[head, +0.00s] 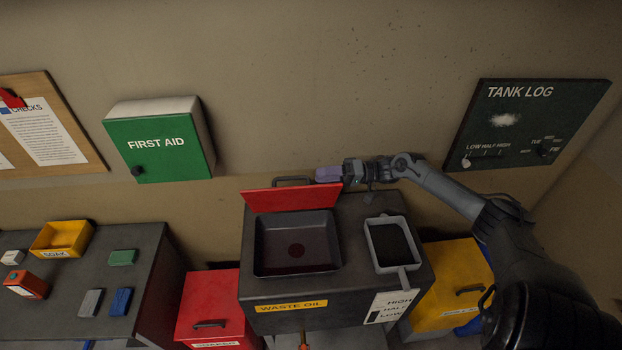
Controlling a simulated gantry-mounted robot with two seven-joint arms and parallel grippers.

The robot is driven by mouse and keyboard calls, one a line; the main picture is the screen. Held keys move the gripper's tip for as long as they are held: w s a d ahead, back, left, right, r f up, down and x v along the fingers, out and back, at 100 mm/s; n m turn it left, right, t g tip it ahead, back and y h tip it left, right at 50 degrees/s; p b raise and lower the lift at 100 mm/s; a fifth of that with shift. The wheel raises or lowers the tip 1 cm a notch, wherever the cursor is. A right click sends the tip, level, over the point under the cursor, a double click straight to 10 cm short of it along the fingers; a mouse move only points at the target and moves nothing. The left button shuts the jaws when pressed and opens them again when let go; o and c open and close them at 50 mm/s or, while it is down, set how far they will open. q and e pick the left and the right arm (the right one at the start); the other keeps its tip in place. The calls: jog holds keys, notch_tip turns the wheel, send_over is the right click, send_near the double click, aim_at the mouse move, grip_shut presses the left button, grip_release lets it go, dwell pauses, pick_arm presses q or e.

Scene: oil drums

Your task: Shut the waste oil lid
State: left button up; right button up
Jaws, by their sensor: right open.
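The waste oil tank (278,309) is a dark box with a yellow "WASTE OIL" label on its front. Its red lid (300,197) stands raised at the back of the square basin (297,243), which is uncovered. The lid's dark handle (292,181) shows above its upper edge. My right gripper (329,174) is at the lid's upper right corner, to the right of the handle, with its purplish end pointing left. It is open and holds nothing that I can see. I cannot tell whether it touches the lid. My left gripper is not in view.
A grey tray with dark contents (392,244) sits on the tank's right side. A red bin (210,307) and a yellow bin (450,275) flank the tank. A green first aid box (160,142) juts from the wall at upper left. The left bench (85,265) holds small blocks.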

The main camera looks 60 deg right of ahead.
jog(key=shift+v, duration=1.95)
